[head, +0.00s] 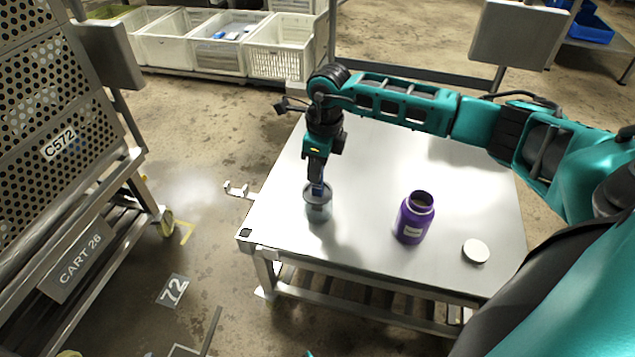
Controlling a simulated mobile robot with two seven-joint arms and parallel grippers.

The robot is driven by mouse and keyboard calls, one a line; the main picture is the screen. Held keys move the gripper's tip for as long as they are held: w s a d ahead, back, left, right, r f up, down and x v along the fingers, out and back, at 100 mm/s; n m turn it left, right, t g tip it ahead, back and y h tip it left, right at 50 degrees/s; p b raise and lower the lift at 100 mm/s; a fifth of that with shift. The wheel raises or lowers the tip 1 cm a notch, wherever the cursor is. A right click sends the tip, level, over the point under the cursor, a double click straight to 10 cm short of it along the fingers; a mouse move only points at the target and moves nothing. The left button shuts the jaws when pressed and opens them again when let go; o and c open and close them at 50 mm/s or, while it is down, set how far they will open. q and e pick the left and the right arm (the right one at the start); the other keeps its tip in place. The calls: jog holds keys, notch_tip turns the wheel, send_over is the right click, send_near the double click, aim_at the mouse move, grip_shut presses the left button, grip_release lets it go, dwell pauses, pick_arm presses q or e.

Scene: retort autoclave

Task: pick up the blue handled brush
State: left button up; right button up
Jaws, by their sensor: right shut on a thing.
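My right gripper (318,182) points straight down over a grey, see-through cup (319,211) near the left end of the metal table (365,165). It is shut on the blue handled brush (318,190), of which only a short bit of blue shows between the fingers and the cup's rim. The brush's lower end is hidden in the cup, and I cannot tell whether it touches the bottom. My left gripper is not in view.
An open purple bottle (411,222) stands right of the cup, with a round white lid (475,251) further right. A perforated cart (60,130) stands at the left. White crates (280,45) line the back. The table's far middle is clear.

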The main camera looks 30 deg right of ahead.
grip_shut()
